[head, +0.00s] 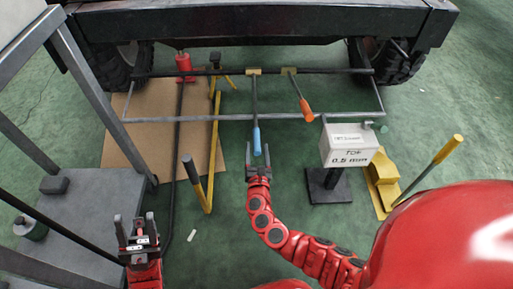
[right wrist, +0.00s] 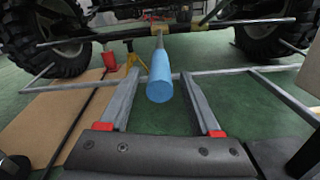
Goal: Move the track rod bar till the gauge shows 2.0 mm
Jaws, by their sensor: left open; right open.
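A bar with a blue handle (head: 256,141) hangs from a yellow clamp (head: 254,72) on the dark cross rod (head: 330,71) between the wheels. A shorter bar with an orange handle (head: 306,111) hangs from another clamp to its right. The white gauge box (head: 350,155) reads "TOE 0.5 mm". My right gripper (head: 257,164) is open just short of the blue handle's end. In the right wrist view, the blue handle (right wrist: 159,88) appears between the open fingers (right wrist: 158,112), with no visible contact. My left gripper (head: 137,225) is open and empty at the lower left.
A grey metal frame (head: 240,117) spans between the wheels. A grey cart (head: 75,210) stands near my left arm. A yellow wheel chock (head: 382,180) lies right of the gauge stand.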

